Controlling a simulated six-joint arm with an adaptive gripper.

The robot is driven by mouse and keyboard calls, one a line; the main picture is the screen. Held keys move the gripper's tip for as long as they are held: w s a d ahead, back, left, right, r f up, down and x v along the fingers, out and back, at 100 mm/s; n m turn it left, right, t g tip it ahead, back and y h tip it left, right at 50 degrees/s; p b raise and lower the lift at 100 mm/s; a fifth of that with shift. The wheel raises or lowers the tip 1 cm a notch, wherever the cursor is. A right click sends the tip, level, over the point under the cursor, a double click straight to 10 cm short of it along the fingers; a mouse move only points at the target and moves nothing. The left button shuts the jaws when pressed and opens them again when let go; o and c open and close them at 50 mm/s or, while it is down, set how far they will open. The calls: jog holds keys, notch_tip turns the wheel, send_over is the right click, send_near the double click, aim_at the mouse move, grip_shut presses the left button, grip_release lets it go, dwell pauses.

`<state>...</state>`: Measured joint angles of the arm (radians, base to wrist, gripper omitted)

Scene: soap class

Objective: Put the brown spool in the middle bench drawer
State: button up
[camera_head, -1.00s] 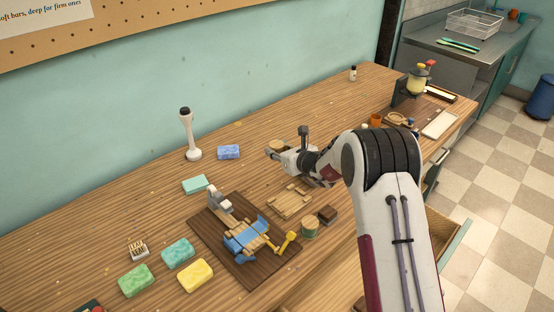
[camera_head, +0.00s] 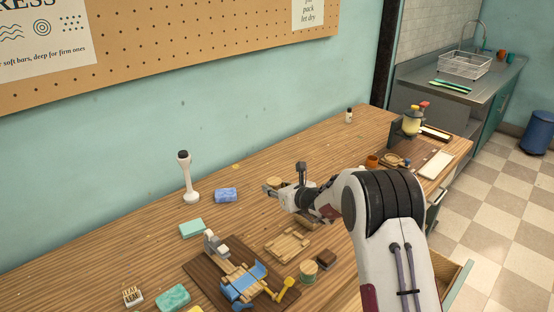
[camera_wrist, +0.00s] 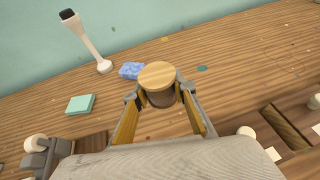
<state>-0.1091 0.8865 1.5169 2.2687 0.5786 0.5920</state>
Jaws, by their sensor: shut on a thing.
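The brown spool (camera_wrist: 158,76) has a pale wooden top and a darker brown body below it. My gripper (camera_wrist: 160,92) is shut on it, with a finger on each side, in the wrist view. In the head view my gripper (camera_head: 284,188) is above the bench, right of the blue soap, and the spool's pale top shows at its tips. An open drawer (camera_head: 447,272) with a wooden inside and teal edge shows at the bench front, partly behind my arm. I cannot tell which drawer it is.
A green-wound spool (camera_head: 308,273) stands by a small dark brown block (camera_head: 326,258). Nearby are a slatted wooden rack (camera_head: 288,244), a dark board (camera_head: 205,270) with a blue-and-wood device, soap bars and a white stick blender (camera_head: 188,178). Bottles and trays stand at the far right end.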

jog(key=shift+r, duration=0.1)
jog(key=shift+s+d+f, duration=0.15)
jog(key=shift+s+f, duration=0.3)
jog(key=shift+f, duration=0.2)
jog(key=s+d+r+m+t+h, duration=0.1)
jog(key=s+d+r+m+h, duration=0.2)
jog(key=s+d, duration=0.6)
jog(key=s+d+r+m+t+h, duration=0.1)
jog(key=s+d+r+m+h, duration=0.2)
jog(key=d, duration=1.4)
jog(key=s+r+h, duration=0.1)
jog(key=s+r, duration=0.2)
jog(key=s, duration=0.3)
jog(key=shift+s+d+r+m, duration=0.2)
jog(key=shift+d+r+m, duration=0.05)
jog(key=shift+m, duration=0.05)
